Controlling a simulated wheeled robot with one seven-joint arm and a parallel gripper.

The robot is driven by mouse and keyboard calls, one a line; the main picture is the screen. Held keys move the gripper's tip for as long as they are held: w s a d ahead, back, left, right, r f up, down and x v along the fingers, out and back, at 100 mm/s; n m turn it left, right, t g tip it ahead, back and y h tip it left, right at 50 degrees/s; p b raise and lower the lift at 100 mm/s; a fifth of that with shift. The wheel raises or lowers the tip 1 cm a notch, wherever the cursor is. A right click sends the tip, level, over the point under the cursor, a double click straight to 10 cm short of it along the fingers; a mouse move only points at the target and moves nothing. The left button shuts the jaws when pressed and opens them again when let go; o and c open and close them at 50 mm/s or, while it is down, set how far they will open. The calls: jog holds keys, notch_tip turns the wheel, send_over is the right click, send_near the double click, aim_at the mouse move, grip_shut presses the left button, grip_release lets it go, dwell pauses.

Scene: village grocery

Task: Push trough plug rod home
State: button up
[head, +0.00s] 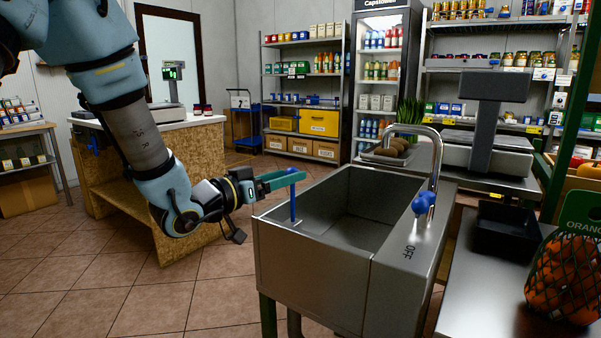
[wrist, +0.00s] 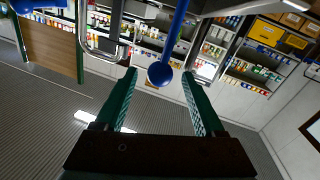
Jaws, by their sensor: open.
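The blue plug rod (head: 293,206) stands upright at the near left corner of the steel trough (head: 330,235), its round knob at the top. My gripper (head: 286,179) reaches in from the left at the height of the knob, with its green fingers level. In the wrist view the fingers (wrist: 158,76) are open, one on each side of the rod's knob (wrist: 160,74), with gaps showing on both sides. Nothing is held. The rod's shaft (wrist: 175,38) runs to the top edge of the wrist view.
A curved tap (head: 437,160) with a blue handle (head: 424,203) stands on the trough's right ledge, marked OFF. A scale (head: 490,140), a black tray (head: 506,230) and netted oranges (head: 566,280) are to the right. The tiled floor (head: 200,285) left of the trough is clear.

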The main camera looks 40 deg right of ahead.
jog(key=d, duration=0.5)
jog(key=shift+w+d, duration=0.15)
jog(key=shift+d, duration=0.2)
jog(key=shift+c, duration=0.3)
grip_shut()
dwell(0.8)
